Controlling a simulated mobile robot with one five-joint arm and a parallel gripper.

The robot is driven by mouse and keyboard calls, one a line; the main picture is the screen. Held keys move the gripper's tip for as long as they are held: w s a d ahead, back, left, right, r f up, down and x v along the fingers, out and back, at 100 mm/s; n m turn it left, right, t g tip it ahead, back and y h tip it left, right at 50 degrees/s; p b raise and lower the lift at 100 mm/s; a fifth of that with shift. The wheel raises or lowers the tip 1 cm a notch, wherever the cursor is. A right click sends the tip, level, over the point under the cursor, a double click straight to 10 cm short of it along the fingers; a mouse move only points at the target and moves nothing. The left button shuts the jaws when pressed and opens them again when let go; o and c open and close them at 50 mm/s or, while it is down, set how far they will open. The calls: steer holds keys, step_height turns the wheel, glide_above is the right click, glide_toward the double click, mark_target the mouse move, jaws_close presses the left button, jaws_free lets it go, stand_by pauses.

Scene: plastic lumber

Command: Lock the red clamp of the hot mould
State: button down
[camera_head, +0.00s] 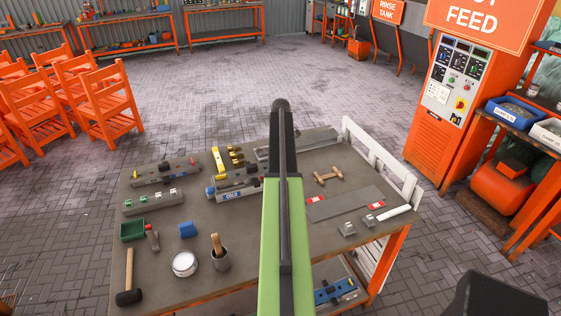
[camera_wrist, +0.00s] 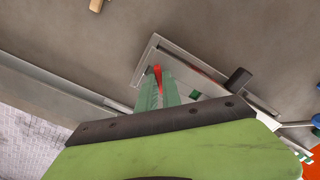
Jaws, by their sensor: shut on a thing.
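In the wrist view, the green fingers of my gripper (camera_wrist: 160,92) are shut on a small red piece, the red clamp (camera_wrist: 158,75), which shows as a narrow strip between the fingertips. A grey metal mould (camera_wrist: 212,76) with pale edges lies below and beside the fingers. It carries a black upright knob (camera_wrist: 238,78) and a small green square. My fingers and wrist hide part of it. In the head view, my arm covers the middle of the table, and my fingertips and the clamp are hidden. No label shows that this is the hot mould.
In the head view, the table (camera_head: 200,270) holds long grey moulds (camera_head: 165,173) at the left, a mallet (camera_head: 129,276), a white pot (camera_head: 185,264) and a brush cup (camera_head: 220,255). A flat grey plate (camera_head: 346,203) lies at the right. A white rack (camera_head: 379,160) borders the right edge.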

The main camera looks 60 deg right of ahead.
steer(key=m, duration=0.4)
steer(key=shift+m, duration=0.3)
steer(key=m, duration=0.4)
steer(key=c, duration=1.4)
jaws_free()
steer(key=shift+o, duration=0.2)
